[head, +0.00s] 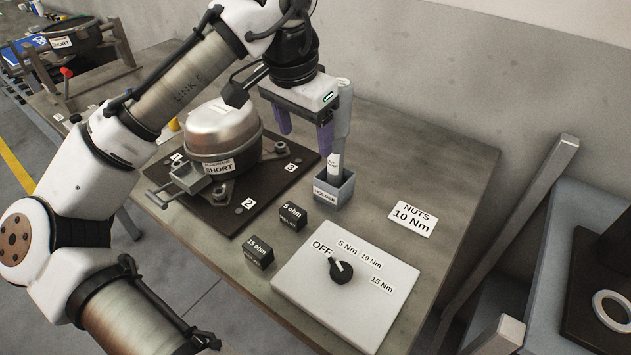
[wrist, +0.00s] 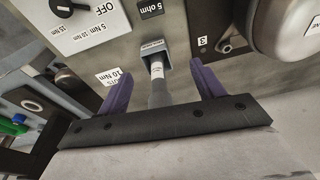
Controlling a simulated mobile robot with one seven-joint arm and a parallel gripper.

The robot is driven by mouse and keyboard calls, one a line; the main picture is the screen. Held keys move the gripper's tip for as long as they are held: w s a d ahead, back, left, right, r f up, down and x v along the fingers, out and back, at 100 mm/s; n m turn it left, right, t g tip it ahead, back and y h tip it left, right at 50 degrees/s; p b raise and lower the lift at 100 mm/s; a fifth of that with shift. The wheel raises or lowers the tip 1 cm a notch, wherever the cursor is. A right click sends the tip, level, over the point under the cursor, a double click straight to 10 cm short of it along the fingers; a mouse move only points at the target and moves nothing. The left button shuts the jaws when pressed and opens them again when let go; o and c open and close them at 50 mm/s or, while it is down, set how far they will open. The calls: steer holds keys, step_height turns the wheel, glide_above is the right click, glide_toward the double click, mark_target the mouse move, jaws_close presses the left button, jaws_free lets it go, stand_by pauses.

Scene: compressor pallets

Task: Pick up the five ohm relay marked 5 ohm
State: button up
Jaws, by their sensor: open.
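The 5 ohm relay (head: 292,216) is a small black block with a white "5 ohm" label. It stands on the table in front of the grey holder, and it also shows at the top of the wrist view (wrist: 149,8). A similar black relay marked 15 ohm (head: 259,252) stands nearer the table's front edge. My gripper (head: 304,140) has two purple fingers. They are apart and empty, above and behind the relay. In the wrist view the fingers (wrist: 160,82) appear either side of the holder and its tool, which are farther off.
A grey holder (head: 334,190) bears an upright grey tool (head: 342,115) close to my gripper. The compressor (head: 222,130) sits on a dark plate (head: 240,215) to the left. A dial box (head: 350,300) stands at front right. A nuts label (head: 411,217) lies on clear table.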

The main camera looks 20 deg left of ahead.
steer(key=s+a+f+g, duration=0.1)
steer(key=s+f+g, duration=0.1)
glide_above(295, 209)
steer(key=shift+y, duration=0.3)
steer(key=f, duration=0.6)
steer(key=shift+w+f, duration=0.25)
steer(key=shift+f, duration=0.15)
steer(key=shift+s+f, duration=0.2)
steer(key=shift+f, duration=2.9)
steer(key=c, duration=1.1)
